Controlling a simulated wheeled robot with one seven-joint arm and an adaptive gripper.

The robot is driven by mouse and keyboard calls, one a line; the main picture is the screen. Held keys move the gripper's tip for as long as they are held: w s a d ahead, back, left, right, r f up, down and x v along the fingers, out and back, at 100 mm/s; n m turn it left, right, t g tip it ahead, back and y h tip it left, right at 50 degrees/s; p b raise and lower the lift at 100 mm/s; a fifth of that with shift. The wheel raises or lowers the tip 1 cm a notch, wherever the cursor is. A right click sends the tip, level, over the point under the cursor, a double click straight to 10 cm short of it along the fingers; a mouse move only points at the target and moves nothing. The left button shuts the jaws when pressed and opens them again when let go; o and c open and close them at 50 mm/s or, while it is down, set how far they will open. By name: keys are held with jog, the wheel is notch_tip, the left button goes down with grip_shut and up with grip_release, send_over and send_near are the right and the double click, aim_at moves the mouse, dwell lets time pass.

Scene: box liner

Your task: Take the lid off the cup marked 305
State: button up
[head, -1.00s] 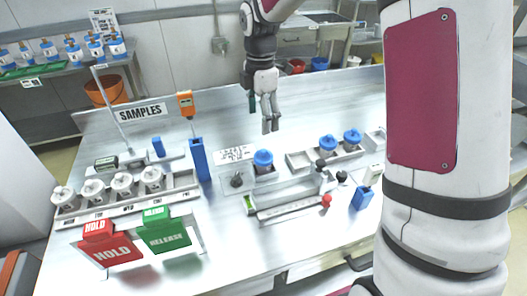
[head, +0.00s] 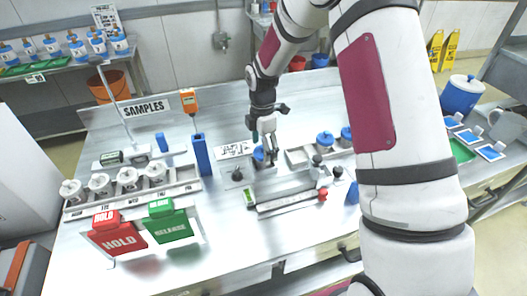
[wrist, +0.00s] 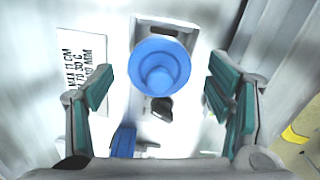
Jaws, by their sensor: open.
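A cup with a round blue lid (head: 258,154) stands in a holder near the middle of the steel table, partly hidden by my gripper in the head view. My gripper (head: 264,146) is above this cup with its fingers pointing down. In the wrist view the blue lid (wrist: 159,66) shows from above, with a raised knob, between my open fingers (wrist: 160,92) and touched by neither. Two more blue-lidded cups (head: 325,139) (head: 346,133) stand in a rack to the right. I cannot read 305 on any cup.
A white card with print (head: 233,149) lies left of the cup, near a black knob (head: 237,174). A blue upright holder (head: 201,155), a rail fixture (head: 287,201), lidded pots (head: 100,184) and HOLD (head: 118,236) and RELEASE (head: 168,224) blocks stand around. Bare table lies behind.

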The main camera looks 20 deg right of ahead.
jog(key=shift+f, duration=0.2)
jog(key=c, duration=0.8)
jog(key=shift+r, duration=0.1)
